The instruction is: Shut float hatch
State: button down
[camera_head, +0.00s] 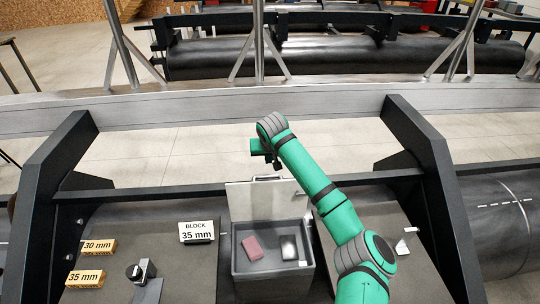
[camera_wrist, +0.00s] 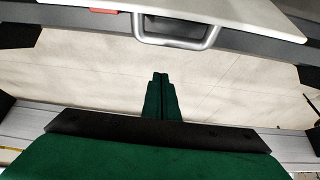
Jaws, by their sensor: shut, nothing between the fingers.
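The float hatch (camera_head: 264,201) is a pale lid standing raised at the back of a grey box (camera_head: 275,277) in the head view. The box is open at the top, with a reddish block (camera_head: 252,248) and a small dark and white item (camera_head: 289,247) inside. In the wrist view the hatch's pale panel (camera_wrist: 240,12) and its grey handle (camera_wrist: 177,32) show at the top. My gripper (camera_wrist: 160,75) is shut and empty, its fingers pointing toward the handle but apart from it. In the head view my gripper (camera_head: 258,147) is above and behind the raised lid.
A card reading "BLOCK 35 mm" (camera_head: 197,232) stands left of the box. Wooden blocks marked 30 mm (camera_head: 98,246) and 35 mm (camera_head: 85,278) lie further left, near a dark clamp-like item (camera_head: 142,272). Dark upright frames (camera_head: 58,200) flank the work area. A metal rail (camera_head: 200,104) runs behind.

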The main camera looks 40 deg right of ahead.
aim_at(270, 175)
jog(key=shift+s+a+f, duration=0.35)
jog(key=shift+s+f, duration=0.25)
jog(key=shift+f, duration=0.15)
jog(key=shift+s+a+f, duration=0.35)
jog(key=shift+s+f, duration=0.2)
jog(key=shift+f, duration=0.2)
jog(key=shift+s+a, duration=0.15)
jog(key=shift+s, duration=0.05)
